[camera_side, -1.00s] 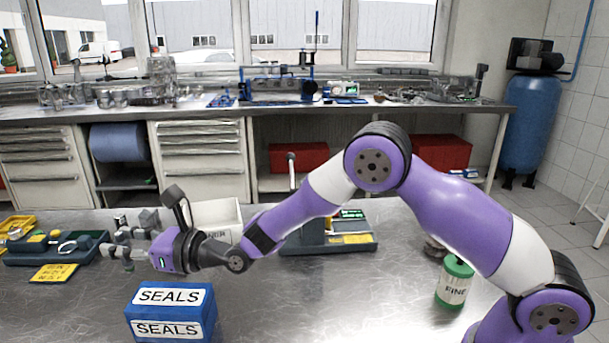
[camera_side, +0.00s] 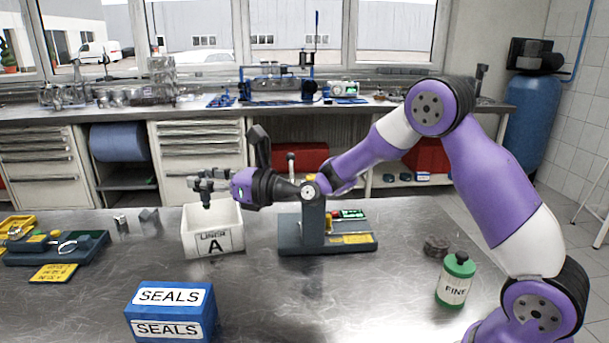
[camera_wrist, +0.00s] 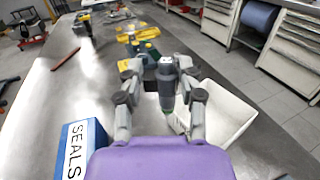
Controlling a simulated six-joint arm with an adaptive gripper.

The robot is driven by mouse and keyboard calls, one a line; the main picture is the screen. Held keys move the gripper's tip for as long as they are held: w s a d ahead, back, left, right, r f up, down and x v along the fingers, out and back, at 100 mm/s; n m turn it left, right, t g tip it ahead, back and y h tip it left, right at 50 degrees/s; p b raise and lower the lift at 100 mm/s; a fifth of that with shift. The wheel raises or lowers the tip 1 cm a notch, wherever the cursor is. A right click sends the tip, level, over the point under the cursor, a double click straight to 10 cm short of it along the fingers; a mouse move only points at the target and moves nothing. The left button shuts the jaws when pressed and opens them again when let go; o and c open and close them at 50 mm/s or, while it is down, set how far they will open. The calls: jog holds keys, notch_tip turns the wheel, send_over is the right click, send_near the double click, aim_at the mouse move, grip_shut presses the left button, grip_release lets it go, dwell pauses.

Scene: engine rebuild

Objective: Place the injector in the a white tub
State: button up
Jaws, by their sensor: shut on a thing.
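The injector (camera_wrist: 167,84) is a dark grey, roughly cylindrical part with a green tip. My gripper (camera_wrist: 160,70) is shut on it, with the fingers on either side. In the side view my gripper (camera_side: 203,184) is above the white tub (camera_side: 213,243), which is marked A. The dark end of the injector (camera_side: 206,201) hangs down by the tub's opening; I cannot tell whether it is below the rim. In the wrist view the tub (camera_wrist: 240,112) lies just right of and below the injector. The tub's floor is mostly hidden in the side view.
A blue SEALS box (camera_side: 170,312) stands in front of the tub. A grey fixture with a green base (camera_side: 312,226) stands right of it. Small metal parts (camera_side: 149,216) and a dark green tray (camera_side: 60,249) are to the left. A green-capped bottle (camera_side: 455,282) stands at the right.

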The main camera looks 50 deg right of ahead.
jog(key=w+d+f, duration=0.2)
jog(key=d+f, duration=0.1)
jog(key=d, duration=0.1)
jog(key=shift+w+d+f, duration=0.15)
jog(key=shift+w, duration=0.25)
jog(key=shift+f, duration=1.9)
jog(key=shift+f, duration=0.2)
jog(key=o, duration=1.1)
